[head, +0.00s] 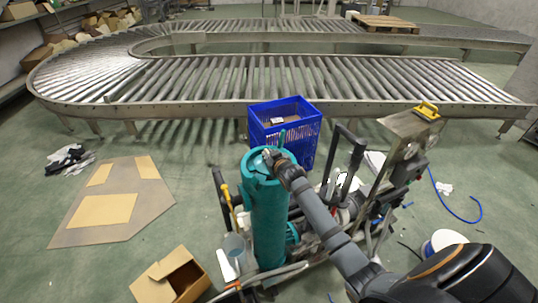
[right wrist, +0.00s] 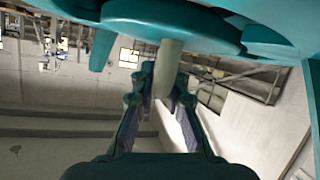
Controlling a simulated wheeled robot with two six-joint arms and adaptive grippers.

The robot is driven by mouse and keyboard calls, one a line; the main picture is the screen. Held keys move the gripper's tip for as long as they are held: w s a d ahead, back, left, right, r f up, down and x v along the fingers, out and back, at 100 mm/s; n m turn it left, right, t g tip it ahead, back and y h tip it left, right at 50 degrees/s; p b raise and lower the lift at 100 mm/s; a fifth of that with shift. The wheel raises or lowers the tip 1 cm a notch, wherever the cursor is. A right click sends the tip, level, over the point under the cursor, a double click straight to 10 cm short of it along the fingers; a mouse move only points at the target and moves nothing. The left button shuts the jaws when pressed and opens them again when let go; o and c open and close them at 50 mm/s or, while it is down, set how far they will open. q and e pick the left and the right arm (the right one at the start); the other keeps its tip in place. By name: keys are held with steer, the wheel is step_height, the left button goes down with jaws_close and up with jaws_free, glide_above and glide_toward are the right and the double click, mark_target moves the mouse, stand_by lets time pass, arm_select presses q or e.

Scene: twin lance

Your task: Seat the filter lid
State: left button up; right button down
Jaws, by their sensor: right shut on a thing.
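The teal filter housing (head: 269,222) stands upright as a tall cylinder in the middle of the head view. The teal filter lid (head: 257,163) is at its top, partly hidden by my right gripper (head: 272,155). In the right wrist view, the round teal lid (right wrist: 175,22) fills the top of the picture, and a pale stem (right wrist: 167,68) runs down from it between the fingers of my right gripper (right wrist: 160,95). The gripper is shut on the lid by this stem. I cannot tell whether the lid touches the housing rim. My left gripper is not in view.
A blue crate (head: 285,133) stands behind the housing. A metal panel with gauges (head: 408,135) and a yellow handle is to the right. An open cardboard box (head: 172,278) and flat cardboard (head: 112,203) lie left. A roller conveyor (head: 270,82) crosses the back.

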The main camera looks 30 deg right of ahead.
steer(key=shift+f+b, duration=0.7)
steer(key=shift+f, duration=0.4)
steer(key=c, duration=1.3)
jaws_free()
steer(key=shift+f, duration=0.1)
steer(key=shift+s, duration=0.1)
steer(key=v, duration=1.2)
